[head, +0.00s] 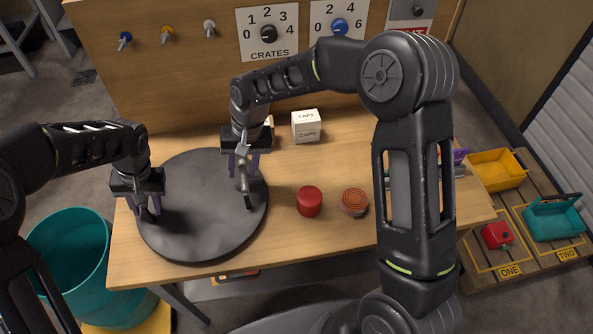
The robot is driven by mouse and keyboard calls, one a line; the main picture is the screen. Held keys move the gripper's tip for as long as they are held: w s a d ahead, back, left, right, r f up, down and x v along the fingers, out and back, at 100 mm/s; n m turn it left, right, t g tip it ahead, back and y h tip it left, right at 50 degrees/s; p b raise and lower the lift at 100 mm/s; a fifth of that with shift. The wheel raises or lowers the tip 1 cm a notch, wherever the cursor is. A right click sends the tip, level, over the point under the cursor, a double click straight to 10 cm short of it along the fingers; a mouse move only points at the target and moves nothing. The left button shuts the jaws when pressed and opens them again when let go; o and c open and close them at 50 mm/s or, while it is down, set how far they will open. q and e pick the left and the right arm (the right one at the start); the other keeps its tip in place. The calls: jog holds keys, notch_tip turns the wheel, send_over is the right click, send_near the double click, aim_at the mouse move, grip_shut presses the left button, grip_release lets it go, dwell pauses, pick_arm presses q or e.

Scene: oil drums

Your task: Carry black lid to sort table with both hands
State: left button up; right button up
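The black lid (195,222), a large dark round disc, lies flat at the left end of the wooden sort table (330,245). I cannot tell whether it rests on the top or is just above it. My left gripper (148,213) points down over the lid's left side. My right gripper (244,185) points down over its right side, with a thin grey piece between or beside its fingers. The fingertips of both grippers are small and dark against the lid, so their grasp is unclear.
A red cap (309,201) and an orange-brown round tin (354,202) stand right of the lid. A white CAPS box (306,126) is behind. A teal drum (70,255) stands left of the table. A pallet with yellow (497,170) and teal (553,217) crates lies right.

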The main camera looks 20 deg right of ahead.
pick_arm(q)
jog(key=shift+r, duration=0.1)
notch_tip(320, 180, up, 12)
jog(key=d, duration=0.2)
jog(key=shift+s+d+f, duration=0.15)
jog(key=shift+s+f, duration=0.05)
jog(key=shift+s, duration=0.05)
pick_arm(e)
jog(key=shift+r, duration=0.1)
dwell(0.3)
notch_tip(320, 180, up, 12)
jog(key=d, duration=0.2)
jog(key=shift+s+d+f, duration=0.15)
jog(key=shift+s+f, duration=0.05)
jog(key=shift+s, duration=0.05)
dwell(0.5)
